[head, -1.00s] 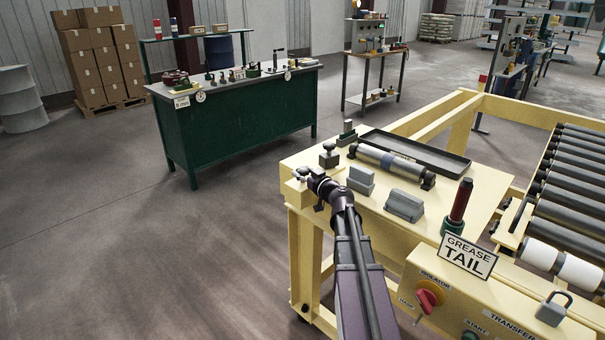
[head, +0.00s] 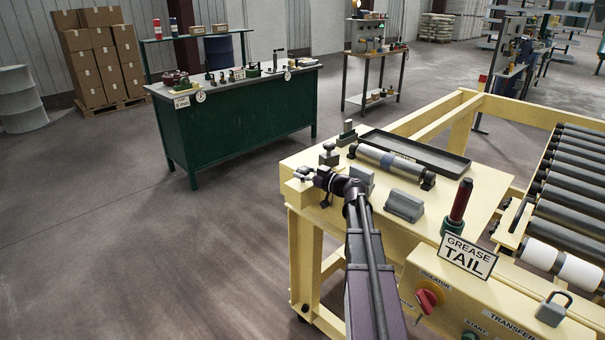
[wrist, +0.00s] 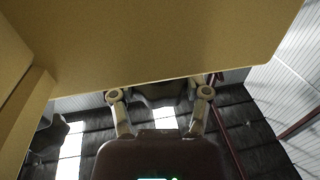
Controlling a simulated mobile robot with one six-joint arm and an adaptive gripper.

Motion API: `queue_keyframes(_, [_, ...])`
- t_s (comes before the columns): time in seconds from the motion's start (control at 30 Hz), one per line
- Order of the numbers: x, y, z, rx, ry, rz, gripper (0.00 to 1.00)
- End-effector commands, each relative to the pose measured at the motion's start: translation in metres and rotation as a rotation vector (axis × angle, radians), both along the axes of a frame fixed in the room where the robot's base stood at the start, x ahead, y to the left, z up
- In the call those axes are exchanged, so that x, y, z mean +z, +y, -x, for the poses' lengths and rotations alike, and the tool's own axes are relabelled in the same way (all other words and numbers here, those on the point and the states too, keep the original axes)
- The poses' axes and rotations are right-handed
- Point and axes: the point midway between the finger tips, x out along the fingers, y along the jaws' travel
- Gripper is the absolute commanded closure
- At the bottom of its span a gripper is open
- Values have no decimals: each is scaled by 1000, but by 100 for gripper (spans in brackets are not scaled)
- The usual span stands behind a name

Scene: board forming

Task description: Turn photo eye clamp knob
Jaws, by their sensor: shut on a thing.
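The panel edge and the gripper body hide much of the contact. The knob's angle cannot be read.
On the yellow bench top (head: 473,197) are a silver roller (head: 391,163), a dark tray (head: 415,150), grey blocks (head: 404,205) and a red-and-black grease tool (head: 460,201). A second dark post clamp (head: 329,154) stands close behind my gripper. Floor to the left is clear.

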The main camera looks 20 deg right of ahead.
Motion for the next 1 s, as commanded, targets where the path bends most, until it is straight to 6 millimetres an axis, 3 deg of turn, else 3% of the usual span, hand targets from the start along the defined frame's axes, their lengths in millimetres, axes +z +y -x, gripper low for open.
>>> queue_keyframes(0.1, [1,0,-1,-1,-1,-4,86])
queue_keyframes(0.13, [1,0,-1,-1,-1,-4,33])
queue_keyframes(0.23, [1,0,-1,-1,-2,-3,4])
queue_keyframes(0.73, [0,0,1,-1,-1,-1,4])
queue_keyframes(1.0, [0,-8,15,-1,0,0,4])
